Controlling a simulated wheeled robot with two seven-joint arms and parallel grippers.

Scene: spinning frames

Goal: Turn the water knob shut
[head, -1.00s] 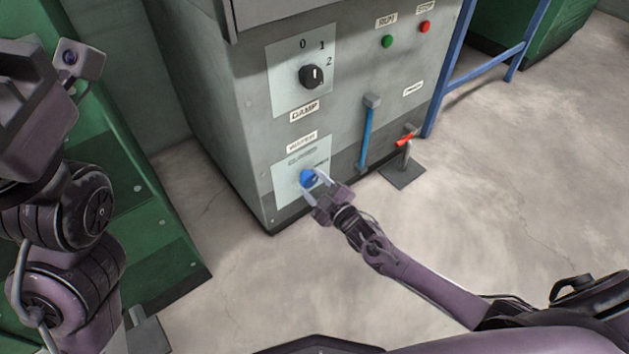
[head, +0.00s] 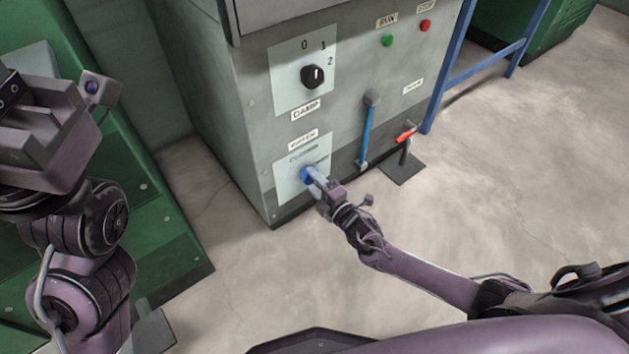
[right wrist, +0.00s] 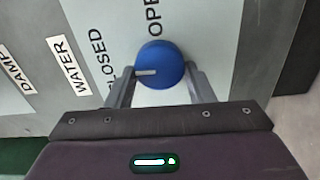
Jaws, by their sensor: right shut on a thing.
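The blue water knob (head: 306,175) is on a pale plate low on the grey machine's front. It also shows in the right wrist view (right wrist: 166,62), where its white pointer line points left, towards the word CLOSED; the word OPEN stands above it. My right gripper (head: 312,177) is shut on the knob. In the right wrist view its fingers (right wrist: 160,76) lie against the knob's two sides. My left arm is at the left of the head view, raised, with its gripper body (head: 40,125) partly cut off; its fingers cannot be made out.
Above the knob is a black DAMP selector (head: 312,76). To its right are a blue lever (head: 367,135) and a red-handled valve (head: 406,137) on a floor plate. Green and red buttons (head: 387,40) sit higher up.

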